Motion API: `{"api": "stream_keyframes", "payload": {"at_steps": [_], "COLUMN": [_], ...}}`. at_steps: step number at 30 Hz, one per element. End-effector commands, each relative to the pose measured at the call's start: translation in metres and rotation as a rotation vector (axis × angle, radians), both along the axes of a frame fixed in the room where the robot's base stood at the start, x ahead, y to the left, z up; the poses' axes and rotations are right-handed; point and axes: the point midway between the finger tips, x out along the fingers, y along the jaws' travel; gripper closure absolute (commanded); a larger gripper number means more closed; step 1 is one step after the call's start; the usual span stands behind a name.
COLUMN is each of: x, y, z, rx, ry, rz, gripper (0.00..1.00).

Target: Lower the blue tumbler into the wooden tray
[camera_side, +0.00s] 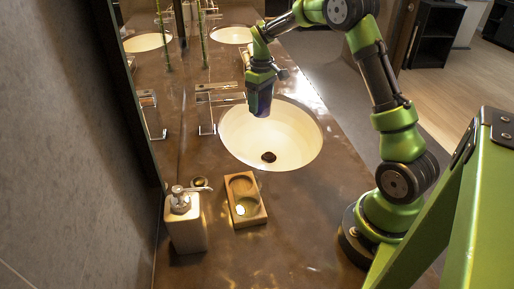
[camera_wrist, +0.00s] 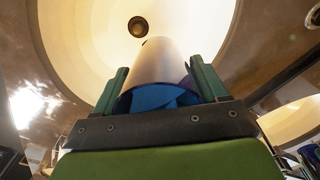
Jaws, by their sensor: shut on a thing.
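The blue tumbler (camera_wrist: 158,70) is between the two fingers of my gripper (camera_wrist: 158,88) in the wrist view, with its blue inside (camera_wrist: 155,97) showing near the palm. In the side view, my gripper (camera_side: 260,97) is shut on it and hangs above the far part of the sink basin. The tumbler (camera_side: 261,104) looks dark there and is partly hidden by the fingers. The wooden tray (camera_side: 262,208) lies on the counter nearer the camera, well apart from the gripper. It has two round recesses, and the nearer one shows a bright spot.
The white sink basin (camera_side: 290,140) lies between my gripper and the tray. A chrome faucet (camera_side: 208,104) stands left of the basin. A soap dispenser (camera_side: 186,222) stands left of the tray, by the mirror (camera_side: 140,90). The counter right of the tray is clear.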

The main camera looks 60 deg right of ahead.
Motion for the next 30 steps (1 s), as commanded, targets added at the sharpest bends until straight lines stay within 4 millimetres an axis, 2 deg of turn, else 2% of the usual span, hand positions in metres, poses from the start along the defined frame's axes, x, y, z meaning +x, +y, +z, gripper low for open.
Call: {"api": "stream_keyframes", "payload": {"at_steps": [1,3,9,12,15,21,30], "x": [-0.001,-0.006,-0.037,-0.057,-0.075,-0.095,-0.097], "y": [0.029,0.064,0.155,0.188,0.212,0.234,0.235], "z": [-0.001,-0.004,-0.013,-0.018,-0.022,-0.027,-0.038], "rx": [0.001,0.001,0.001,0.000,0.002,0.002,0.003], "ry": [0.000,0.000,-0.003,-0.005,-0.007,-0.008,-0.006], "rz": [0.040,0.084,0.208,0.259,0.298,0.336,0.338], "gripper": [0.68,0.68,0.68,0.68,0.68,0.68,0.68]}}
